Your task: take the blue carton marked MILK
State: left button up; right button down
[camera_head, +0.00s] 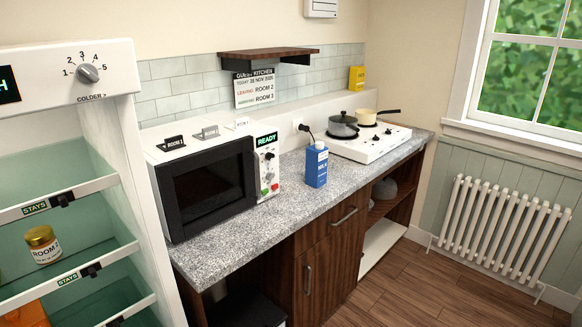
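The blue carton marked MILK (316,165) stands upright on the grey speckled counter (290,200). It has a white cap on top. It stands between the microwave on its left and the white hob on its right, near the middle of the counter's depth. Neither of my grippers shows in the head view.
A black and white microwave (205,185) with a READY display is left of the carton. An open fridge (128,150) stands at the left. Counter in front of the carton is clear.

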aim_at(315, 159)
jog(key=i+l+u, duration=0.1)
jog(key=l+u, duration=0.55)
jog(key=i+l+u, duration=0.1)
jog(key=l+u, duration=0.15)
jog(key=l, duration=0.55)
jog(key=l+u, duration=0.3)
jog(key=l, duration=1.65)
jog(key=k+l+u, duration=0.1)
jog(key=l, duration=1.05)
jog(key=k+l, duration=0.1)
jog(key=l, duration=1.05)
